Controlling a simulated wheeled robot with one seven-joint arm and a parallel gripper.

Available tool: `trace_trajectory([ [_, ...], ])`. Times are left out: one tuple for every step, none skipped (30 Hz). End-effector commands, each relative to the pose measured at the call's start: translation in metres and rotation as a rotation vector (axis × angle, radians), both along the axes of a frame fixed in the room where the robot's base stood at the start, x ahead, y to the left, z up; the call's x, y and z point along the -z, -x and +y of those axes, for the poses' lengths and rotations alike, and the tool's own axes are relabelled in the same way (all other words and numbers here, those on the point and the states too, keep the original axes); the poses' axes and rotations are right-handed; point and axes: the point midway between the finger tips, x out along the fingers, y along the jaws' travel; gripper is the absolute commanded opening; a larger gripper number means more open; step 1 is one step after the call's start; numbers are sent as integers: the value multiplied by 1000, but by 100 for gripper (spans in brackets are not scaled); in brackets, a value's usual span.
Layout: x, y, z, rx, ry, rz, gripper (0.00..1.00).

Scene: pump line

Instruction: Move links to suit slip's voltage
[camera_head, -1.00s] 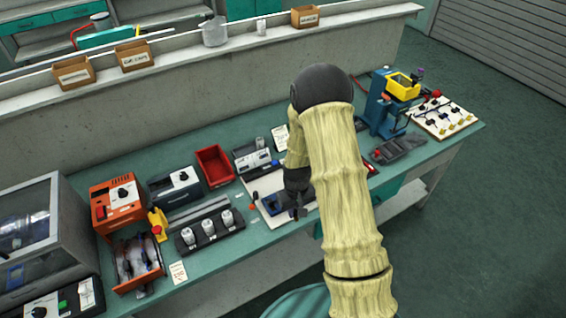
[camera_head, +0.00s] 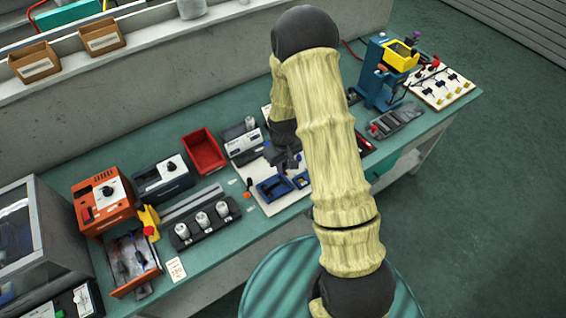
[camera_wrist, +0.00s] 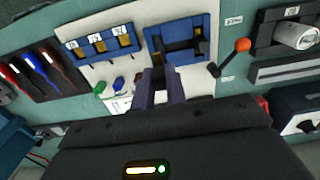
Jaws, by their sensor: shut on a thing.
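A white board on the bench carries a blue terminal box (camera_head: 273,188), also in the wrist view (camera_wrist: 204,53). It has dark bars inside and a brass-coloured piece near its right side. A smaller blue holder (camera_wrist: 88,48) beside it has several labelled slots with brass-coloured pieces. My gripper (camera_head: 290,163) is above the board; in the wrist view its fingertips (camera_wrist: 163,76) are at the near edge of the terminal box. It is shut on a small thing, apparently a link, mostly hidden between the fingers. A slip (camera_head: 176,269) with red writing lies at the bench front; its text is unreadable.
An orange-knobbed lever (camera_wrist: 242,45) stands close to the terminal box. Red, blue and brown handled tools (camera_wrist: 30,70) lie in a rack on the other side. A red bin (camera_head: 204,151) and a row of white cylinders (camera_head: 202,221) are nearby.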

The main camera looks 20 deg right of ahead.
Motion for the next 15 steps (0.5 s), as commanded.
trace_trajectory([
  [1, 0, 0, 0, 0, 0, 0],
  [2, 0, 0, 0, 0, 0, 0],
  [3, 0, 0, 0, 0, 0, 0],
  [4, 0, 0, 0, 0, 0, 0],
  [6, 0, 0, 0, 0, 0, 0],
  [8, 0, 0, 1, 0, 0, 0],
  [10, 0, 0, 1, 0, 0, 0],
  [13, 0, -1, 2, 0, 0, 0],
  [16, 0, -1, 3, 0, 0, 0],
  [18, 0, -1, 3, 0, 0, 0],
  [21, 0, -2, 4, 0, 0, 0],
  [24, 0, -2, 5, 0, 0, 0],
  [27, 0, -2, 5, 0, 0, 0],
  [29, 0, -2, 5, 0, 0, 0],
  [32, 0, -2, 5, 0, 0, 0],
])
